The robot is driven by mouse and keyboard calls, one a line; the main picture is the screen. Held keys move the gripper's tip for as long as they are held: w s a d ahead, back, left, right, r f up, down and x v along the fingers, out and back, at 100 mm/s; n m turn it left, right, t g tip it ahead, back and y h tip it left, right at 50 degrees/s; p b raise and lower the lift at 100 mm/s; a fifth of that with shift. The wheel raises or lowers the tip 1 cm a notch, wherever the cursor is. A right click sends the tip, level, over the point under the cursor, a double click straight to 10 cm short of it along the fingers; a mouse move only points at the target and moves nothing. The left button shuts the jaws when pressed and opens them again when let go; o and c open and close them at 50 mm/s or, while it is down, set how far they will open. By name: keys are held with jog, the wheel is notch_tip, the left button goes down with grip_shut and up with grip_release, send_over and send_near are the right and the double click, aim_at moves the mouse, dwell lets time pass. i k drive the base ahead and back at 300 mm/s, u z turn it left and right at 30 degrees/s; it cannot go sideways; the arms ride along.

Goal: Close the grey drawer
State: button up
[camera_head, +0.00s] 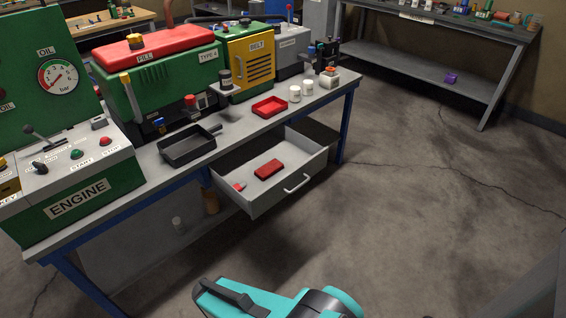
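The grey drawer (262,199) is pulled out from under the workbench, towards the lower right. It has a light metal handle (297,183) on its front panel. Inside it lie a red box-like object (269,170) and a small red-and-white item (239,187). A teal and dark part of my arm shows at the bottom of the picture, in front of the drawer and apart from it. My gripper's fingers cannot be made out, so I cannot tell whether they are open or shut.
The workbench (235,133) carries a black tray (187,146), a red tray (269,107), white jars and green and yellow machines. Its blue legs stand on the concrete floor. A second bench (430,65) stands at the back right. The floor right of the drawer is clear.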

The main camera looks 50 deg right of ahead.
aim_at(302, 158)
jog(key=z, duration=0.8)
jog(key=k, duration=0.95)
jog(key=u, duration=0.05)
jog(key=i, duration=0.9)
